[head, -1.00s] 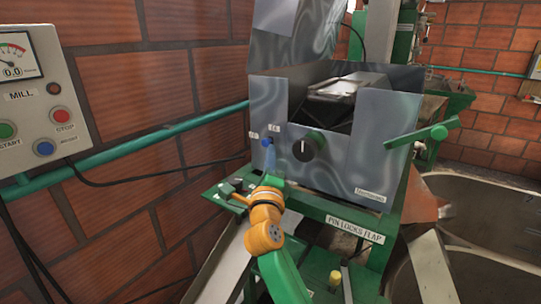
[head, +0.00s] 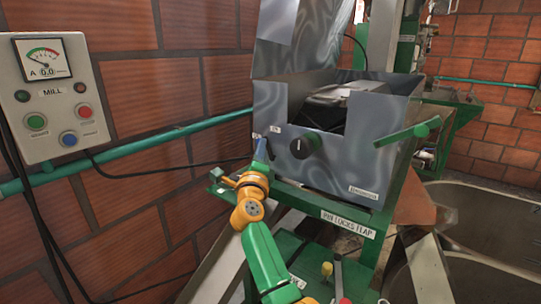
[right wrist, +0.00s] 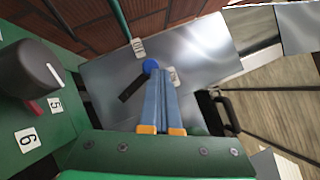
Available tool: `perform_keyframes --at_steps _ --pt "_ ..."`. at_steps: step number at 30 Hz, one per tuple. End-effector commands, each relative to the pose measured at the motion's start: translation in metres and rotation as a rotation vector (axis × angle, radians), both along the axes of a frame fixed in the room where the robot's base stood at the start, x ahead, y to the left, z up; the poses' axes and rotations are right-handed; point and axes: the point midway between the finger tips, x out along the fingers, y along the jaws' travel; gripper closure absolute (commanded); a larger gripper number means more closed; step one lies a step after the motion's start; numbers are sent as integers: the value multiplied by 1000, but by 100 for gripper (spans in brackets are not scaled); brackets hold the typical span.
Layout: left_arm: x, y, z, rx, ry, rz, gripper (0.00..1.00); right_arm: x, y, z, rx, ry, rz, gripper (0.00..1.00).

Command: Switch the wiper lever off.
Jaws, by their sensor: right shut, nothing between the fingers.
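The wiper lever shows in the right wrist view as a round blue knob (right wrist: 150,66) beside a black bar or slot on the bare metal panel. In the head view my right gripper (head: 260,145) reaches up to the metal housing's lower left corner and hides most of the lever there. My left gripper is not in view.
A black knob (head: 305,145) sits on the housing right of my gripper. A green handle (head: 410,132) sticks out at the housing's right. The mill control box (head: 52,95) and a green pipe (head: 130,145) are on the brick wall at left. A green ledge (head: 300,200) runs below.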

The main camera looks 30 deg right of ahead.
Motion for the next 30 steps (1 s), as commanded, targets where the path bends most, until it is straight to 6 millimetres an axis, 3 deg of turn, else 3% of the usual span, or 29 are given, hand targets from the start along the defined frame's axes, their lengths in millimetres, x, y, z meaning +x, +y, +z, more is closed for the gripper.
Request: perform_keyframes --at_steps 15,30 --pt "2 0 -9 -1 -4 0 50 16 7 -1 0 -1 0 100" --pt "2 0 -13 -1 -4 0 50 20 8 -2 0 0 -1 100"
